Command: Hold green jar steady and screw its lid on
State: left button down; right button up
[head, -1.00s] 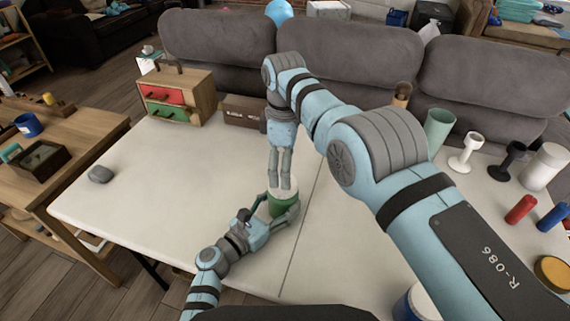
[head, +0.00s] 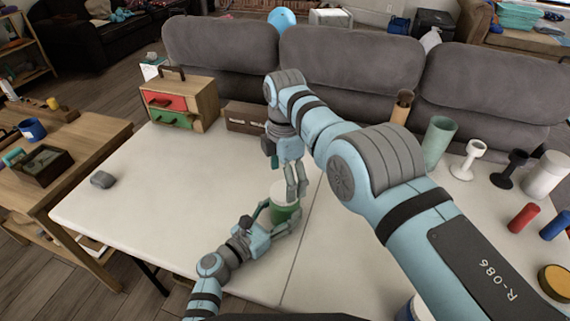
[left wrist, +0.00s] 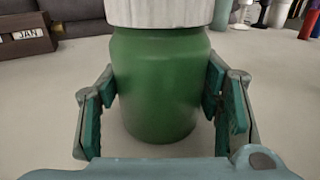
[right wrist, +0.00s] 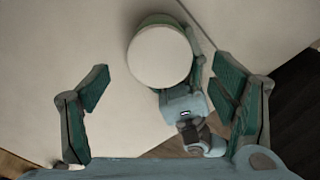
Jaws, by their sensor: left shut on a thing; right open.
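The green jar (head: 287,213) stands on the white table. The white ribbed lid (head: 281,190) sits on its top; how tightly it is seated cannot be told. In the left wrist view the jar (left wrist: 157,85) is upright between the fingers, with the lid (left wrist: 160,12) above it. My left gripper (head: 284,220) is shut on the jar's body. My right gripper (head: 295,192) is open just above the lid, pointing down. In the right wrist view the round lid top (right wrist: 160,57) lies between the open fingers, toward the far side, apart from both.
A wooden drawer box (head: 180,103) and a dark brown box (head: 245,117) stand at the back left. A grey lump (head: 103,179) lies on the left. A green cup (head: 438,140), white and black stands, and red and blue cylinders (head: 523,218) are on the right. The table's left middle is clear.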

aim_at(285, 205)
jog(key=shift+f, duration=1.75)
